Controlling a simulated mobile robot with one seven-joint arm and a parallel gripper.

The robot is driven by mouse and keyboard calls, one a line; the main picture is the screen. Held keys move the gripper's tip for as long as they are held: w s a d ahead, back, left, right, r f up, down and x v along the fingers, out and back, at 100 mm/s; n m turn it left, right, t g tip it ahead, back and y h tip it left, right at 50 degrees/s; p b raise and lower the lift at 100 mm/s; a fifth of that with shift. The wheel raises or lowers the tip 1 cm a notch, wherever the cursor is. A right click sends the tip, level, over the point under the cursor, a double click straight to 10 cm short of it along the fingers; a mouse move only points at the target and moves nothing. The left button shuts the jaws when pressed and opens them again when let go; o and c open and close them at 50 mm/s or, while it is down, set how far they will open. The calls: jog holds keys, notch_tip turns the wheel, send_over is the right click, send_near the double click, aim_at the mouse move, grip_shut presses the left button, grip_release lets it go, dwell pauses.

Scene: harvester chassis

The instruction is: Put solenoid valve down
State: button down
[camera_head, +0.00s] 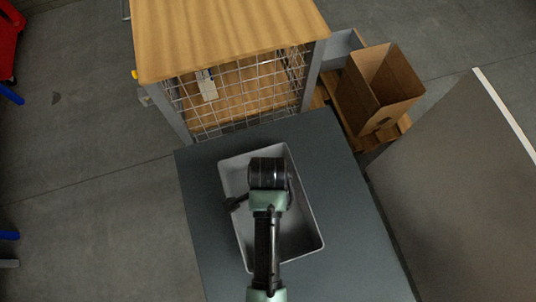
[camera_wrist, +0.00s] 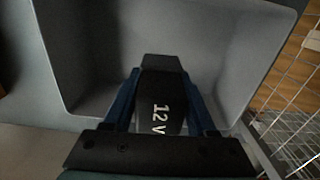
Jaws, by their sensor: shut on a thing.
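My gripper (camera_wrist: 162,92) has its blue fingers shut on both sides of the solenoid valve (camera_wrist: 160,112), a black block with white "12 V" lettering. In the wrist view the valve is in front of the inside of a grey bin (camera_wrist: 95,45). I cannot tell whether it touches the bin floor. In the head view my arm reaches over the grey bin (camera_head: 309,222), which stands on a dark table. My arm covers the bin's middle there and hides the valve.
The dark table top (camera_head: 345,255) is bare around the bin. A wooden-topped cage (camera_head: 235,40) with wire mesh stands behind it. An open cardboard box (camera_head: 385,90) is at the back right, and a grey surface (camera_head: 460,190) lies at the right.

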notch_tip(320, 180, down, 10)
jog(key=shift+f+b, duration=0.1)
jog(key=shift+b, duration=0.35)
jog(key=shift+c, duration=1)
grip_release()
jog(key=shift+f, duration=0.15)
